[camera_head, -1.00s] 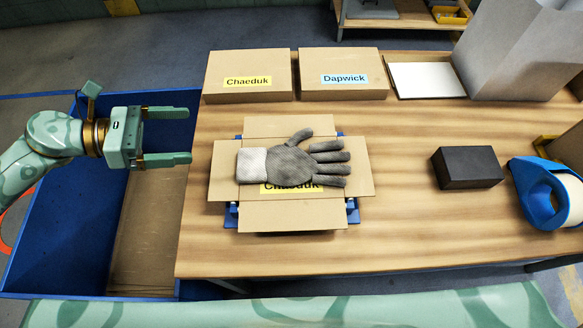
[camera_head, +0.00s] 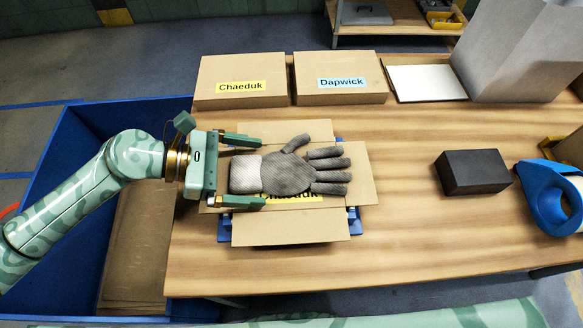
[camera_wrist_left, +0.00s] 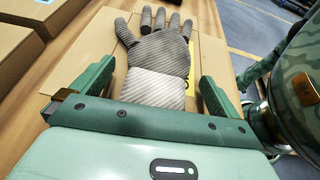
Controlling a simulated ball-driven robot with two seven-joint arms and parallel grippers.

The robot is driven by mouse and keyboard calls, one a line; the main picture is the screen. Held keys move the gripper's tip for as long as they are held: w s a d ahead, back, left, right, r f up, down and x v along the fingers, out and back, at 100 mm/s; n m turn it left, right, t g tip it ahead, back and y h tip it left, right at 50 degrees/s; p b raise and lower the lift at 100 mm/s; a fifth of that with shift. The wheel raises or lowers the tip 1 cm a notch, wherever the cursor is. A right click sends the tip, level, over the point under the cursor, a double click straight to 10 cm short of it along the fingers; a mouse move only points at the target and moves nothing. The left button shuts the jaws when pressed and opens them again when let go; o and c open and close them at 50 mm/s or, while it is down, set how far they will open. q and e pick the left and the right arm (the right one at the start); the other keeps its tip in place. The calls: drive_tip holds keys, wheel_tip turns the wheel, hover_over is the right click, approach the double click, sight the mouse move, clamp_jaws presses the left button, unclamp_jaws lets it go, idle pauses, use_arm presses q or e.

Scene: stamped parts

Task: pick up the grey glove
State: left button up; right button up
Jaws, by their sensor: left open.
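The grey glove (camera_head: 292,173) lies flat on the open cardboard box (camera_head: 290,228), its white cuff to the left and its fingers to the right. The glove partly covers the box's yellow label. My left gripper (camera_head: 250,171) is open, with one finger on each side of the cuff. In the left wrist view the glove (camera_wrist_left: 158,60) stretches away from between the open fingers of the left gripper (camera_wrist_left: 154,88). The cuff sits between them, with gaps at both sides. The right gripper is not in view.
Two closed boxes, Chaeduk (camera_head: 240,88) and Dapwick (camera_head: 340,84), stand at the back of the wooden table (camera_head: 420,240). A dark block (camera_head: 473,173) and a blue tape dispenser (camera_head: 548,200) are on the right. A blue bin (camera_head: 62,140) stands left of the table.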

use_arm(q)
drive_tip(key=shift+x, duration=0.95)
drive_tip(key=c, duration=0.8)
drive_tip(key=shift+c, duration=0.2)
